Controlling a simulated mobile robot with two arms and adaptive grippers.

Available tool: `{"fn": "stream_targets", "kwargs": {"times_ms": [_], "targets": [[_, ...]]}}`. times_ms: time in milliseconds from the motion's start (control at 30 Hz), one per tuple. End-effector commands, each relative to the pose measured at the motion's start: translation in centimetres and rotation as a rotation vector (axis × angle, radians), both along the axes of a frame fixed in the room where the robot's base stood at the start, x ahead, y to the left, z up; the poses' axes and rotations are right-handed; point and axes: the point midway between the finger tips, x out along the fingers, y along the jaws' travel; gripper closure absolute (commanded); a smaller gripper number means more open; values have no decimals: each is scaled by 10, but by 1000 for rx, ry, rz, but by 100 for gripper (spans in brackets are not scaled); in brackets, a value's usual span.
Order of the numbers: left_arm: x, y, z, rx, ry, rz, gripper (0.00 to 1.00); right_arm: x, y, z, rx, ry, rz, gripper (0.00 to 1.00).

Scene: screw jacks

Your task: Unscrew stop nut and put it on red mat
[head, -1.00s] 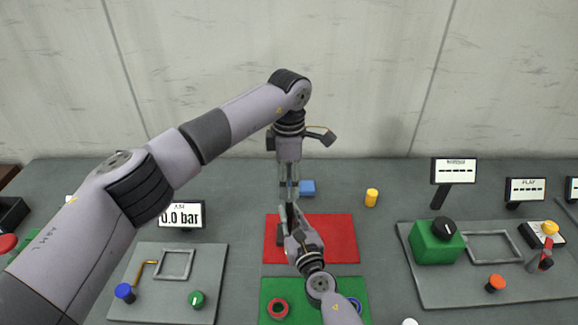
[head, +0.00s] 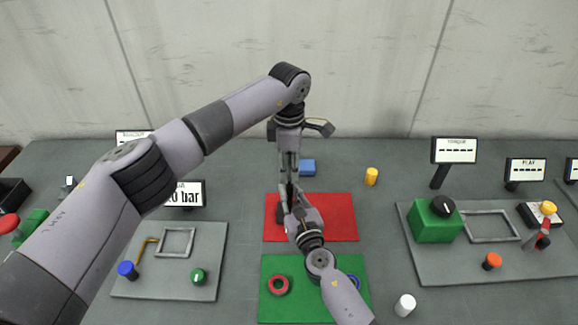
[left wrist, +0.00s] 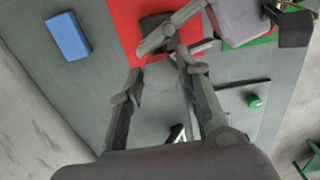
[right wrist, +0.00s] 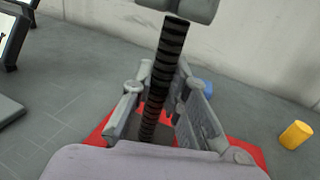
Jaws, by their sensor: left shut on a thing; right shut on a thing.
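The screw jack's black threaded spindle (right wrist: 164,70) rises steeply between the fingers of my right gripper (right wrist: 160,125), with a grey round piece (right wrist: 183,8) at its top. My left gripper (head: 289,178) points down from above, shut on a grey round piece (left wrist: 160,105) at the spindle's upper end; I cannot tell whether this is the stop nut. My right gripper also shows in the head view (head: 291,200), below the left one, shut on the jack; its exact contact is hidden. A dark jack base (left wrist: 155,25) stands on the red mat (head: 335,215).
A green mat (head: 300,300) with a red ring (head: 278,285) lies in front. A blue block (head: 307,167) and a yellow cylinder (head: 371,176) stand behind. Panels flank the mats, left (head: 190,285) and right (head: 430,285). The red mat's right side is clear.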

Motion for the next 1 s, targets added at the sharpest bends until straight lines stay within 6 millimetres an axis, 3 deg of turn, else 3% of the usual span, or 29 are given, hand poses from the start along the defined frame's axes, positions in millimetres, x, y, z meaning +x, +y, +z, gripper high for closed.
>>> {"fn": "stream_targets", "kwargs": {"times_ms": [333, 500, 800, 1000], "targets": [[-1, 0, 0, 0, 4, -1, 100, 0, 0, -1, -1, 2, 0, 100], [-1, 0, 0, 0, 4, 55, 100, 0, 0, -1, -1, 2, 0, 100], [-1, -1, 0, 0, 5, 470, 100, 0, 0, -1, -1, 2, -1, 100], [-2, -1, 0, -1, 5, 483, 100, 0, 0, -1, -1, 2, -1, 100]]}}
